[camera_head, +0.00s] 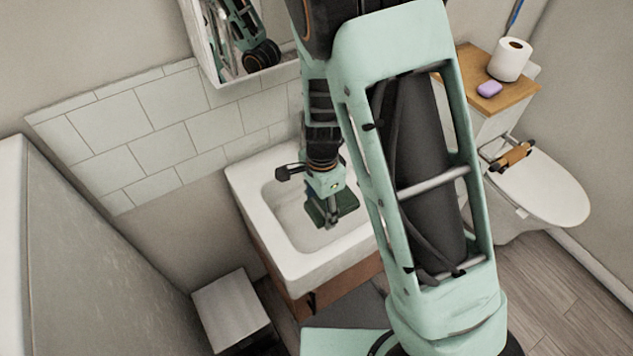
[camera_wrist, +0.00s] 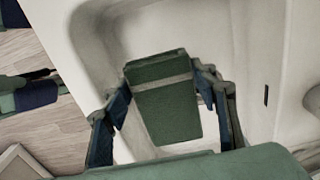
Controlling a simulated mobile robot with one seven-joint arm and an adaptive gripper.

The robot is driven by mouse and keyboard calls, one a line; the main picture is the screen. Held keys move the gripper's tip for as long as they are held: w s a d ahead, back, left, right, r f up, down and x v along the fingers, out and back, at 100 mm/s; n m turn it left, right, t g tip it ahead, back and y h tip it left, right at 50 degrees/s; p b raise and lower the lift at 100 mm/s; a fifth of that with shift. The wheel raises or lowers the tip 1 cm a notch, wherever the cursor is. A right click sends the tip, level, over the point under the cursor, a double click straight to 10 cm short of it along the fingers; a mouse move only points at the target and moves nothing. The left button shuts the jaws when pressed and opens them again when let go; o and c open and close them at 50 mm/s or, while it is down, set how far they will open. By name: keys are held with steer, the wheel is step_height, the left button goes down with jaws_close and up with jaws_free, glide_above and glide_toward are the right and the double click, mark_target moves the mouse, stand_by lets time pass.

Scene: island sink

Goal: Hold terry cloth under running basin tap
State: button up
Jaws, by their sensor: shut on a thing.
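The dark green terry cloth (camera_head: 346,200) is held by my gripper (camera_head: 328,208) inside the white basin (camera_head: 290,262). In the wrist view the cloth (camera_wrist: 166,108) is a folded-looking block with a paler band, between the two fingers of my gripper (camera_wrist: 162,85). The fingers are shut on it. The basin's pale inner wall (camera_wrist: 240,60) lies around and beneath it. A grey rounded piece at the right edge of the wrist view may be part of the tap, but I cannot be sure. My arm hides the basin's back right side in the head view. I see no running water.
A mirror cabinet (camera_head: 238,45) hangs above the basin. A toilet (camera_head: 545,185) stands at the right, with a toilet roll (camera_head: 511,60) and purple soap (camera_head: 489,89) on its wooden top. A small grey-topped box (camera_head: 231,308) stands at the front left of the basin.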

steer(key=s+d+r+p, duration=0.2)
steer(key=s+r, duration=0.1)
steer(key=shift+s+r+p, duration=0.1)
steer(key=shift+r+p, duration=0.05)
steer(key=shift+p, duration=0.25)
steer(key=shift+s+d+r+p, duration=0.3)
steer(key=shift+s+r, duration=0.05)
steer(key=shift+s, duration=0.2)
steer(key=w+d+r+n, duration=0.2)
steer(key=w+n, duration=0.1)
steer(key=w+d+r+n+p, duration=0.1)
steer(key=w+d+r+n, duration=0.1)
steer(key=d+r, duration=0.1)
steer(key=shift+w+n, duration=0.4)
steer(key=w+d+r+n, duration=0.3)
steer(key=d+r+n, duration=0.2)
steer(key=d, duration=0.1)
steer(key=shift+w+d+r+n+p, duration=0.15)
steer(key=shift+w+d+n+p, duration=0.15)
steer(key=shift+d, duration=0.05)
